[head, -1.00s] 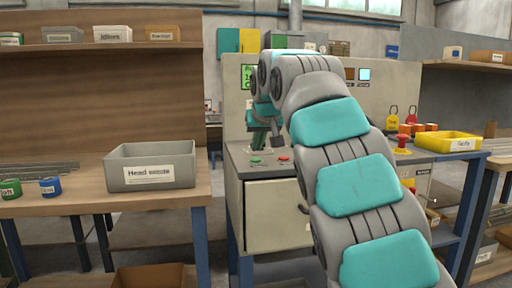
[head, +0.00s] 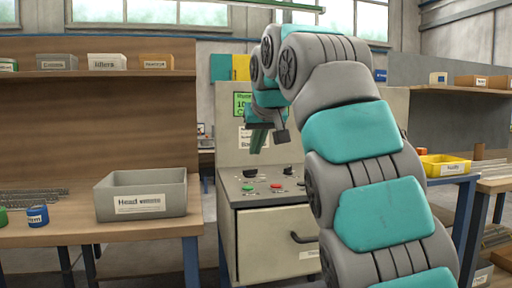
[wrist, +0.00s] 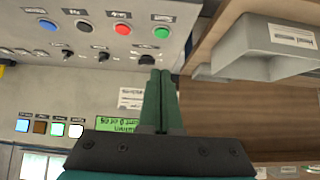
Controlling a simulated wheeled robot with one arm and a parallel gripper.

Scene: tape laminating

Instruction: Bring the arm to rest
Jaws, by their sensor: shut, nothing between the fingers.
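My gripper (head: 257,140) hangs with its fingers pointing down above the control panel (head: 236,190) of the grey machine in the head view. My arm is raised and bent, and it covers the right part of the machine. In the wrist view my gripper (wrist: 160,75) shows two green fingers pressed together with nothing between them. The fingers are apart from the panel and its buttons.
A grey bin (head: 140,196) labelled "Head" stands on the wooden bench (head: 110,234) at left. A yellow tray (head: 445,165) sits on the right-hand table. The machine's drawer (head: 275,240) is shut. Buttons and knobs, including a red button (wrist: 123,29), line the panel.

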